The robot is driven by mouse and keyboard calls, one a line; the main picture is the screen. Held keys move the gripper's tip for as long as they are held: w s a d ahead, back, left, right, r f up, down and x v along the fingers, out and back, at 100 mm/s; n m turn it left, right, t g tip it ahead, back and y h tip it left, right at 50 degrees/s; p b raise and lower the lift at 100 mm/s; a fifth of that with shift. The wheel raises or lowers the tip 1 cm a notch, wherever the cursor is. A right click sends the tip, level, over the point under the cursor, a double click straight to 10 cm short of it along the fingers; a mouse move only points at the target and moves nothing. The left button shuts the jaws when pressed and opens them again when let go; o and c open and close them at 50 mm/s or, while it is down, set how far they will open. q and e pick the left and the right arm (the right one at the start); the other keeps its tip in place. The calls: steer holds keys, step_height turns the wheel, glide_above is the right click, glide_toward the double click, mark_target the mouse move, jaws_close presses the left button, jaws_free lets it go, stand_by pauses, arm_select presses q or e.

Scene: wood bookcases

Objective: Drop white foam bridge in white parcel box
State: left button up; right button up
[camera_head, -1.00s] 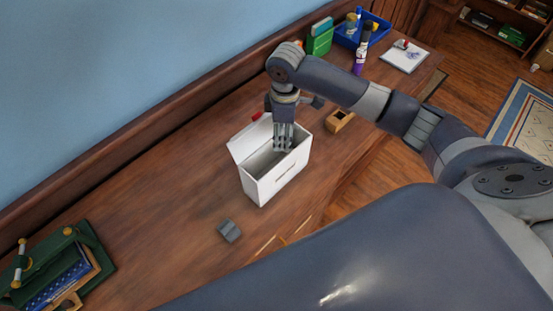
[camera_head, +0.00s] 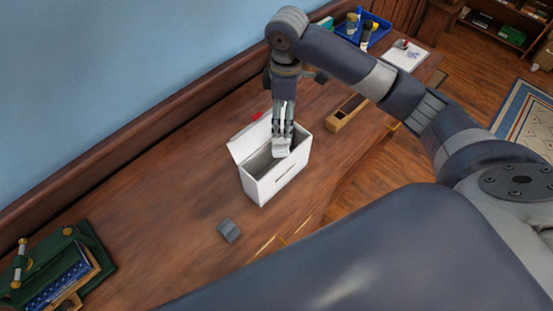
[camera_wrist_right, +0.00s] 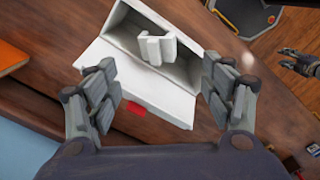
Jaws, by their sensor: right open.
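The white parcel box (camera_head: 276,183) stands on the wooden desk top with its lid flap folded open. In the right wrist view the box (camera_wrist_right: 165,100) lies ahead of the fingers. The white foam bridge (camera_head: 281,147) is at the box opening, just below my right fingertips. In the right wrist view the foam bridge (camera_wrist_right: 157,48) shows against the box's inside, apart from both fingers. My right gripper (camera_head: 283,131) points down over the box, open and empty. A dark jointed piece at the right edge of the wrist view looks like my left gripper (camera_wrist_right: 298,62); its jaws are unclear.
A small grey block (camera_head: 229,230) lies in front of the box. A wooden box (camera_head: 347,113) stands to its right. A blue bin (camera_head: 363,27) and a white pad (camera_head: 404,56) are farther back.

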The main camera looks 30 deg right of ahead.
steer(key=shift+r, duration=2.25)
